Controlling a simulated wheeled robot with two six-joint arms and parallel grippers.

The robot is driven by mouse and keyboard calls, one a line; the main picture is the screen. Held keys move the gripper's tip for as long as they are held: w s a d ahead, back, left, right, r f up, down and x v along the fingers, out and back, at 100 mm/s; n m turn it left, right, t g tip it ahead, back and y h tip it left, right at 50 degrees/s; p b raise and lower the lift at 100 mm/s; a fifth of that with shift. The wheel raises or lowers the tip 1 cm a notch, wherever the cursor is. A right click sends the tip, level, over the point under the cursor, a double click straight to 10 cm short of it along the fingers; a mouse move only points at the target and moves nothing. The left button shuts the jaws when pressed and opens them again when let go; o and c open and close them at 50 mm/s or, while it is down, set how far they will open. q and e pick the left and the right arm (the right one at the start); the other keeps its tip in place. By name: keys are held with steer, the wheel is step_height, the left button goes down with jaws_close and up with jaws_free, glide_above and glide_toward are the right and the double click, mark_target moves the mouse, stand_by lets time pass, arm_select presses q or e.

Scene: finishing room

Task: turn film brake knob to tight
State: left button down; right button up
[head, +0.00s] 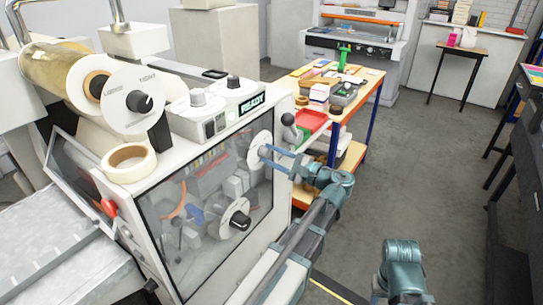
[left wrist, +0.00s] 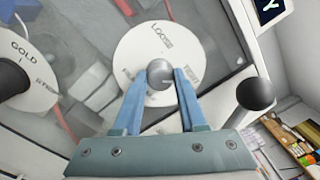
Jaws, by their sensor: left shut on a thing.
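A white disc (head: 117,108) marked LOOSE at left and TIGHT at upper right faces out beside the film roll, with a black knob (head: 142,102) at its middle. My left gripper (head: 266,154) is well to the right of it, at another white disc (head: 261,140) on the machine's clear front. In the left wrist view, my left gripper (left wrist: 160,78) is shut on a round grey knob (left wrist: 160,72) at the middle of this disc (left wrist: 145,42). Its top word looks like LOOSE or LOCK; the lower words are partly hidden by the fingers. My right gripper's fingers are not visible.
A film roll (head: 62,66) and a tape roll (head: 128,163) sit on the machine. A dark ball-ended lever (left wrist: 255,94) stands close right of my left gripper. Another dial (head: 235,217) is lower on the clear front. A wooden cart (head: 372,82) stands behind; the floor at right is clear.

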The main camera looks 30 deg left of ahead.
arm_select(q)
steer(key=shift+f, duration=0.1)
stand_by(0.4)
steer(key=shift+c, duration=2.3)
jaws_free()
steer(key=shift+d, duration=0.1)
steer(key=s+d, duration=0.1)
steer(key=d, duration=1.2)
steer(key=shift+d+f+b, duration=0.25)
steer(key=shift+d+b, duration=0.05)
